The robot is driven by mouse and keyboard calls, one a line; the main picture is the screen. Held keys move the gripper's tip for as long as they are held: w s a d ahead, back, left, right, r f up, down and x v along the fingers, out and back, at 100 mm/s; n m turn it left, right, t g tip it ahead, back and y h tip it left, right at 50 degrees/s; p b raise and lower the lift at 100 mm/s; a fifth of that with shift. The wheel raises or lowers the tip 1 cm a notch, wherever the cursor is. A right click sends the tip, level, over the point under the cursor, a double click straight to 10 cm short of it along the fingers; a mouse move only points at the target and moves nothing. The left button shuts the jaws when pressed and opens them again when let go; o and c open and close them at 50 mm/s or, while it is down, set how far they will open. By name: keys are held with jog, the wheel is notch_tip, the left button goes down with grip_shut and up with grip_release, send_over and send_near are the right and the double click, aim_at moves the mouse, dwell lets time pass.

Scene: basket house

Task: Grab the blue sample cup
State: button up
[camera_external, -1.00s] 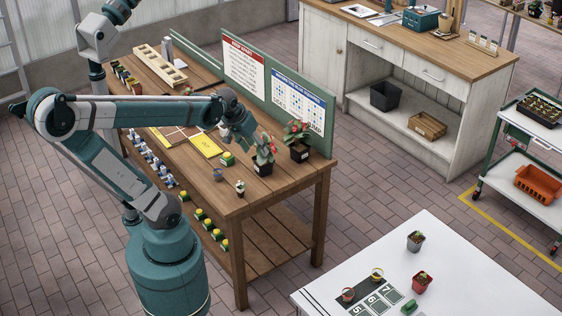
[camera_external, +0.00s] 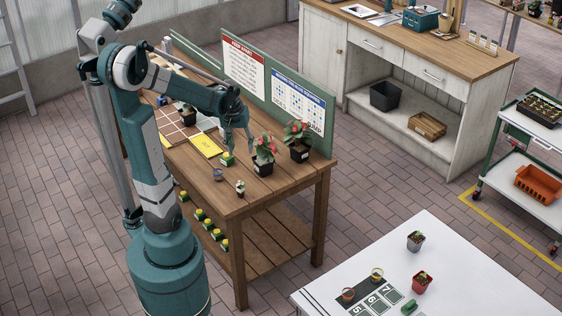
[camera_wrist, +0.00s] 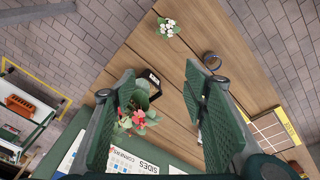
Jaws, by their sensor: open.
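A small grey-blue cup (camera_external: 217,174) stands upright on the wooden bench near its front edge, left of a small white-flowered plant. It looks like the blue sample cup, though its colour is dull. In the wrist view the cup (camera_wrist: 211,62) lies just beyond the tip of the right finger, outside the space between the fingers. My gripper (camera_external: 238,148) is open and empty above the bench, up and to the right of the cup in the external view.
Red-flowered plants (camera_external: 263,158) in black pots stand close to my gripper. The white-flowered plant (camera_external: 240,187) and a green-yellow block (camera_external: 228,159) are near the cup. A green board (camera_external: 318,140) with signs runs along the bench's back edge.

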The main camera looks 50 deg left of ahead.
aim_at(218, 173)
jog(key=s+a+f+n+g, duration=0.1)
jog(key=a+f, duration=0.3)
jog(key=a, duration=0.1)
jog(key=s+a+f+n+h+b, duration=0.1)
jog(key=s+a+f+n, duration=0.1)
jog(key=a+f, duration=0.3)
jog(key=s+a+f+n+g, duration=0.1)
jog(key=a+f+n, duration=0.1)
jog(key=a+f, duration=0.3)
jog(key=shift+s+f+g+h+b, duration=0.1)
jog(key=shift+s+g+h+b, duration=0.2)
jog(key=shift+h, duration=0.1)
jog(key=shift+f, duration=0.15)
jog(key=shift+d+f, duration=0.15)
jog(key=shift+f, duration=1)
jog(key=shift+s+d+f+b, duration=0.1)
jog(key=shift+f+b, duration=0.15)
jog(key=shift+f, duration=0.6)
jog(key=shift+w+d+f+b, duration=0.15)
jog(key=shift+f+b, duration=0.1)
jog(key=shift+f, duration=0.65)
jog(key=shift+s+d+f+b, duration=0.15)
jog(key=shift+f+b, duration=0.1)
jog(key=shift+f, duration=0.6)
jog(key=c, duration=1)
